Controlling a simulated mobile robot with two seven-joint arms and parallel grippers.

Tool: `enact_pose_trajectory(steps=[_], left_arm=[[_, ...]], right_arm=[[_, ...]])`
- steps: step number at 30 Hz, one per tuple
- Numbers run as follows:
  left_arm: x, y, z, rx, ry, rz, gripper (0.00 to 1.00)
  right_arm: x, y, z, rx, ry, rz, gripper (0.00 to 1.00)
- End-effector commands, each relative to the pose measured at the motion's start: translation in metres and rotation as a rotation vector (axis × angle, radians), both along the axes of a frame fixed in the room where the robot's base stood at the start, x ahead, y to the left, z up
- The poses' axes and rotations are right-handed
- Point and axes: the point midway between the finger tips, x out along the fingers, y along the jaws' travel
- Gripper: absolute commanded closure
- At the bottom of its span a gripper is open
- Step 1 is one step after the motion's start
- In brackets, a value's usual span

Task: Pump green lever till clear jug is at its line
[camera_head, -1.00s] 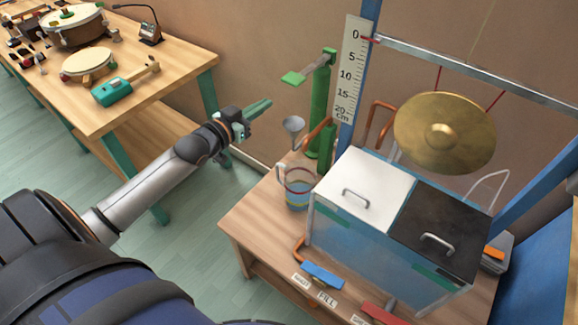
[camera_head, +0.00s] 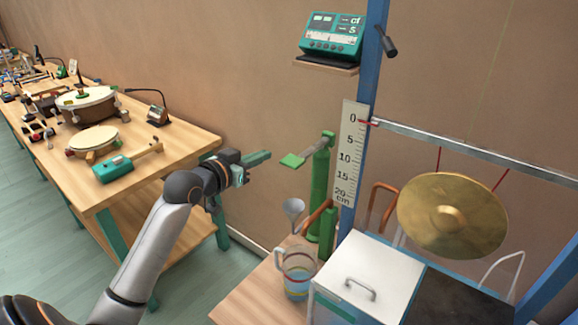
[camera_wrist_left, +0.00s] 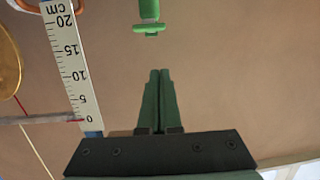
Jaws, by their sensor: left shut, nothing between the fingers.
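The green lever (camera_head: 292,160) sticks out left from the top of a green pump (camera_head: 322,190) at the bench's back. Its flat green end also shows in the left wrist view (camera_wrist_left: 152,29), just beyond my fingertips. My left gripper (camera_head: 269,155) is shut and empty, a short gap left of the lever end and near its height. Its fingers are together in the left wrist view (camera_wrist_left: 160,71). The clear jug (camera_head: 298,273) stands below the pump, with bluish liquid low in it and a red band higher up. My right gripper is not in view.
A ruler (camera_head: 349,150) on a blue post, a hanging gong (camera_head: 452,214) and a white-lidded tank (camera_head: 368,278) stand to the right. A table (camera_head: 180,147) with drums is at left. Open space lies between table and bench.

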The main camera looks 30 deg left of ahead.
Motion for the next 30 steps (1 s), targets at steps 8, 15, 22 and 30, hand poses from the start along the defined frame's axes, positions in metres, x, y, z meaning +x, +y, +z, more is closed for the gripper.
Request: enact_pose_trajectory(steps=[8,15,22,30], left_arm=[[-0.015,-0.006,0.018,0.008,0.033,-0.051,1.00],[-0.017,-0.007,0.020,0.012,0.040,-0.060,1.00],[-0.015,-0.007,0.020,0.010,0.040,-0.058,1.00],[0.019,-0.010,0.012,0.006,0.040,-0.059,1.00]], right_arm=[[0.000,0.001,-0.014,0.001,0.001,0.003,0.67],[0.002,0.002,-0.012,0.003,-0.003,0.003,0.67],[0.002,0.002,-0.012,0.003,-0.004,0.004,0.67],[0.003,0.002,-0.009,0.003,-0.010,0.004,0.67]])
